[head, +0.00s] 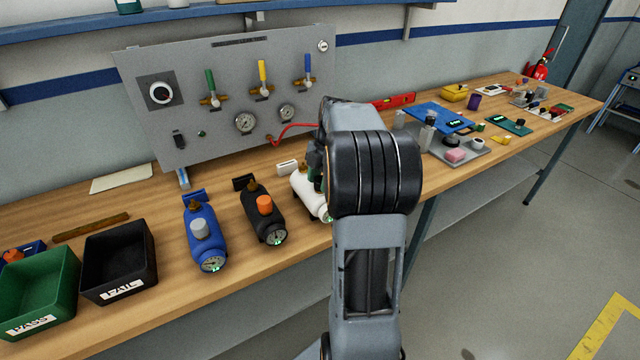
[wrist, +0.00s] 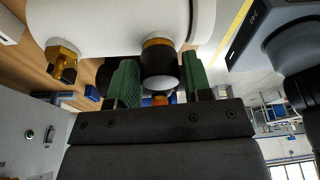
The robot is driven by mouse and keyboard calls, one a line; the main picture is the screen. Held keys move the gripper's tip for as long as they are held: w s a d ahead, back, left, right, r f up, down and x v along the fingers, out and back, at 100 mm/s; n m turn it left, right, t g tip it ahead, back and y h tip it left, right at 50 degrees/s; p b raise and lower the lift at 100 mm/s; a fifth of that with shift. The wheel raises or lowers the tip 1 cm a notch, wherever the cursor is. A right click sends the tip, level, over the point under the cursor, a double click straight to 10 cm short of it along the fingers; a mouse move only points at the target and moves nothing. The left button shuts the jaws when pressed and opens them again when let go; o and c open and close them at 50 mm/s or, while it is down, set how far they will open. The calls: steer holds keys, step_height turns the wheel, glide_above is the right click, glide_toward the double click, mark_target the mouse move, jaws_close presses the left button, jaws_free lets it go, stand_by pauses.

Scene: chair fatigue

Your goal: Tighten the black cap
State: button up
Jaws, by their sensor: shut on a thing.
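The black cap (wrist: 160,65) sits on a brass neck (wrist: 158,42) on the side of a white cylinder in the wrist view, which looks upside down. My gripper (wrist: 160,84) has green finger pads, one on each side of the cap, and is shut on it. The white cylinder (wrist: 100,28) also shows in the head view (head: 302,188), partly behind my arm. There, the black cap and most of my gripper are hidden by my wrist. A brass fitting (wrist: 62,62) sticks out of the cylinder.
Left of the white cylinder stand a black cylinder (head: 268,228) with an orange cap and a blue cylinder (head: 204,247) with a grey cap. A black FAIL bin (head: 118,287) and green PASS bin (head: 40,311) are farther left. A gauge panel (head: 225,90) stands behind.

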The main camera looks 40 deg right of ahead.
steer(key=shift+c, duration=1.4)
steer(key=m, duration=0.4)
steer(key=shift+t+b, duration=0.35)
steer(key=shift+t, duration=0.05)
steer(key=shift+c, duration=0.2)
steer(key=o, duration=1)
steer(key=shift+r, duration=0.1)
steer(key=p+v, duration=0.1)
steer(key=v, duration=1.2)
steer(key=shift+r, duration=0.3)
